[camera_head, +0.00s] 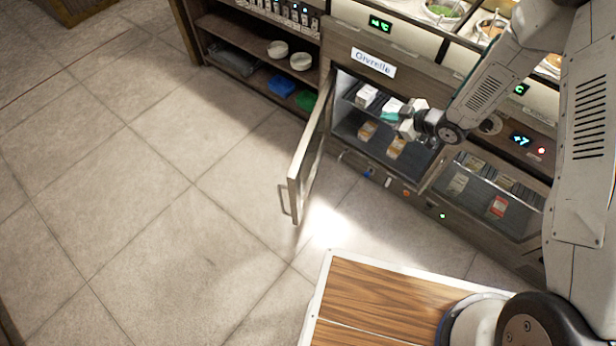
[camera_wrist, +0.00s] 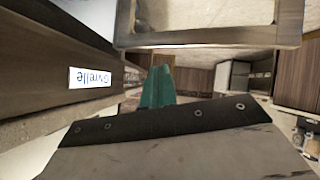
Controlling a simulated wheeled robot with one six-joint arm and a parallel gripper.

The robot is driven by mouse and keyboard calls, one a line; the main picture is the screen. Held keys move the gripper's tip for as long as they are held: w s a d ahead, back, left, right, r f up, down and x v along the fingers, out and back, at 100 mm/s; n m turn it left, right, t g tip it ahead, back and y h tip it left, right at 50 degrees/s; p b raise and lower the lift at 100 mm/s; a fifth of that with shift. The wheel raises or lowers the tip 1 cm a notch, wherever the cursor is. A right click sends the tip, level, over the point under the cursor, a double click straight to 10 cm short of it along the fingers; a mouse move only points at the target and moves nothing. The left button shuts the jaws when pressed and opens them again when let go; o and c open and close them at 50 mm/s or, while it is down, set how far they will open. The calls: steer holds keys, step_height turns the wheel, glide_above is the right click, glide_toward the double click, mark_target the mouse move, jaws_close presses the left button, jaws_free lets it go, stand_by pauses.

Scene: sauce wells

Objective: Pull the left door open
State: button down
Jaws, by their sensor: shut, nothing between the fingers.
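The left door (camera_head: 309,155) is a wood-framed glass door with a bar handle (camera_head: 284,200). In the head view it stands wide open, swung out to the left of the cabinet's left compartment. My gripper (camera_head: 391,110) is in front of that open compartment, right of the door and apart from its handle. Its teal fingers (camera_wrist: 157,88) are shut and empty in the wrist view. A wooden frame with a pane (camera_wrist: 210,38), which looks like the door, crosses the top of that view beyond the fingertips. I cannot tell how near it is.
Cartons (camera_head: 367,130) stand on shelves in the open compartment. The closed right door (camera_head: 480,205) is beside it. Open shelves (camera_head: 235,60) with bowls (camera_head: 300,61) are at left. My wooden-topped base is in front. The tiled floor (camera_head: 130,200) at left is clear.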

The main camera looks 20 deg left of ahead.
steer(key=s+a+f+n+g+y, duration=0.25)
steer(key=s+a+f+y, duration=0.25)
steer(key=s+f, duration=0.55)
steer(key=g+y, duration=0.3)
glide_toward(298, 177)
steer(key=shift+m, duration=0.35)
steer(key=a, duration=0.7)
steer(key=shift+f, duration=0.25)
